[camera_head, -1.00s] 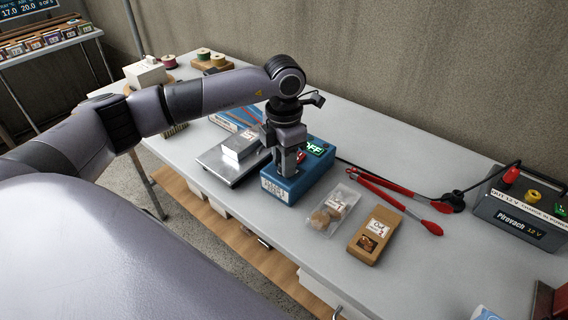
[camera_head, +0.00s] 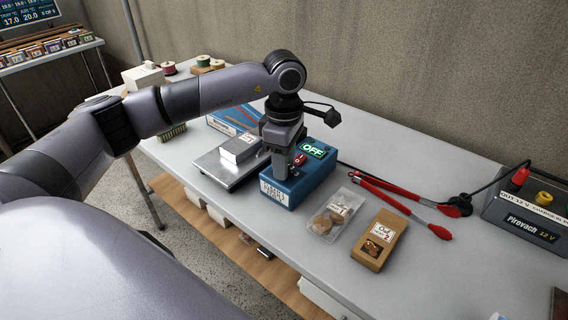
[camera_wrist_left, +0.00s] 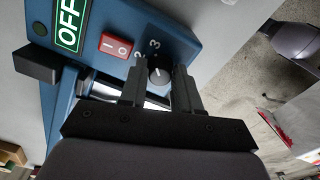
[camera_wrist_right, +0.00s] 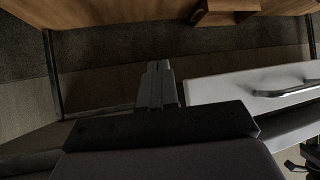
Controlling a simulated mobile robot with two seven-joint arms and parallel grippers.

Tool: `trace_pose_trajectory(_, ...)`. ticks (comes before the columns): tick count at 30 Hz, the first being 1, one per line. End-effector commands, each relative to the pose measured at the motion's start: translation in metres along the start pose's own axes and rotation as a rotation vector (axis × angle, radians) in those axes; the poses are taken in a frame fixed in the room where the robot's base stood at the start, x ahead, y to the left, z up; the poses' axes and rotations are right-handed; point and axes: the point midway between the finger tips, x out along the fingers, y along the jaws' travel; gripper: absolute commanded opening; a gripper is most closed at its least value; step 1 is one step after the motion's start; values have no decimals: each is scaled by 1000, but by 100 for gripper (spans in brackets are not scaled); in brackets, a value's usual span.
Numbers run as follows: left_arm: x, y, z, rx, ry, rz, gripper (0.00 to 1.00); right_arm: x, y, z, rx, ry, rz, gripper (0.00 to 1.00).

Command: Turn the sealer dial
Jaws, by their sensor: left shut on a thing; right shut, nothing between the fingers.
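The blue sealer box (camera_head: 318,178) stands on the grey table, and its green display (camera_head: 313,150) reads OFF. In the left wrist view the OFF display (camera_wrist_left: 68,22), the red rocker switch (camera_wrist_left: 115,45) and the small black dial (camera_wrist_left: 158,68) with numbers beside it show on the sealer's face. My left gripper (camera_head: 280,172) points down at the sealer. In the left wrist view its fingers (camera_wrist_left: 160,80) are shut on the dial, one on each side. My right gripper (camera_wrist_right: 157,70) is shut and empty, beside a white drawer below table height.
A metal scale (camera_head: 222,172) with a silver block stands left of the sealer. A clear cookie bag (camera_head: 328,218), a brown box (camera_head: 380,240) and red-handled tongs (camera_head: 400,205) lie to the right. A battery unit (camera_head: 525,220) stands at the far right.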

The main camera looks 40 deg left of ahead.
Motion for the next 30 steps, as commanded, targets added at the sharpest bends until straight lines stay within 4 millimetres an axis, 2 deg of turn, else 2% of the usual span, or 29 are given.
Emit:
trace_pose_trajectory(9, -1, 0, 1, 106, -3, 3, 2, 2, -1, 4, 0, -6, -4, 0)
trace_pose_trajectory(24, -1, 0, 1, 123, -3, 3, 2, 3, -1, 3, -1, -4, -5, 0)
trace_pose_trajectory(25, -1, 0, 1, 123, -3, 3, 38, 3, -1, 3, -1, -4, -5, 0)
trace_pose_trajectory(26, -1, 0, 1, 123, -3, 3, 48, 3, -1, 3, -1, -4, -5, 0)
trace_pose_trajectory(27, -1, 0, 1, 123, -3, 3, 57, 3, -1, 3, -1, -4, -5, 0)
trace_pose_trajectory(30, -1, 0, 1, 122, -2, 2, 57, 3, -1, 3, -1, -4, -5, 0)
